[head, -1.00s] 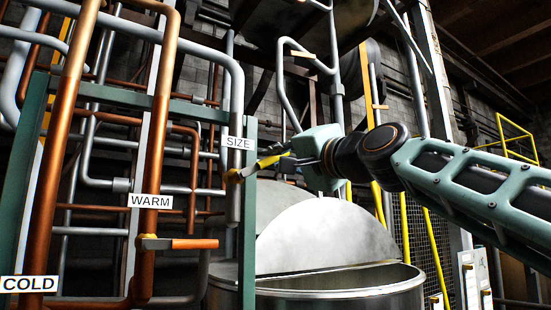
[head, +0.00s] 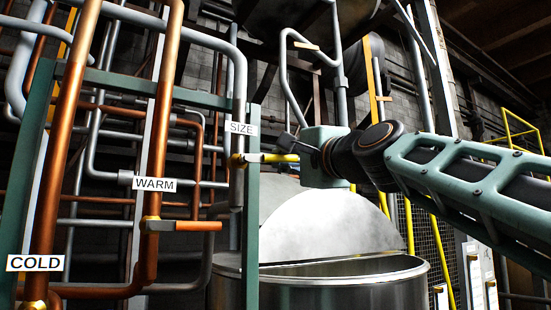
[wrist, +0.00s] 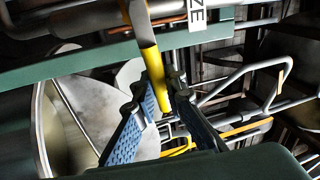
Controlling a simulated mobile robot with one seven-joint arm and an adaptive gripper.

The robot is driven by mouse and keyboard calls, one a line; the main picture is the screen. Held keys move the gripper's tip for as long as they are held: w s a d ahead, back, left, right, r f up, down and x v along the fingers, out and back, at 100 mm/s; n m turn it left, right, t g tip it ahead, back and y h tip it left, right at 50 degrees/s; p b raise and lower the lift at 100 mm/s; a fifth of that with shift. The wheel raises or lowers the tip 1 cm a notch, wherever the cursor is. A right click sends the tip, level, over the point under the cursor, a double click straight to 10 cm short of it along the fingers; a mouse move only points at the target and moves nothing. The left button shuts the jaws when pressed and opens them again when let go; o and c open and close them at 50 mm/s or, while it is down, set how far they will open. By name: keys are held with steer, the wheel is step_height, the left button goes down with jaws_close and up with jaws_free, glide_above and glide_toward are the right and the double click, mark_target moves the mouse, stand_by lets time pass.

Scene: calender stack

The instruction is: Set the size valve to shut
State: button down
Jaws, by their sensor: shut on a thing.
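The size valve (head: 238,160) is a yellow fitting on the grey vertical pipe, just below the SIZE label (head: 241,128). Its lever (head: 256,158) has a bare metal shank and a yellow grip, and points right, about level, across the pipe. My gripper (head: 288,154) is at the lever's outer end. In the wrist view the yellow grip (wrist: 155,70) runs down between the two blue-padded fingers of my gripper (wrist: 160,100), which are shut on it. The fingers partly hide the lever's end in the head view.
A warm valve lever (head: 198,226) with an orange grip sticks out below left, under the WARM label (head: 154,184). A green frame post (head: 252,220) stands close beside the grey pipe. An open metal vat (head: 345,285) with a raised lid (head: 320,225) is below my gripper.

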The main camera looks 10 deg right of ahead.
steer(key=shift+f+m+h, duration=0.3)
steer(key=shift+f+m, duration=0.15)
steer(key=shift+m, duration=0.25)
steer(key=shift+w+f, duration=0.1)
steer(key=c, duration=2)
jaws_free()
steer(key=shift+o, duration=0.2)
steer(key=shift+s, duration=0.2)
steer(key=shift+s+d, duration=0.15)
steer(key=shift+s, duration=0.1)
steer(key=v, duration=1.1)
steer(key=shift+s, duration=0.1)
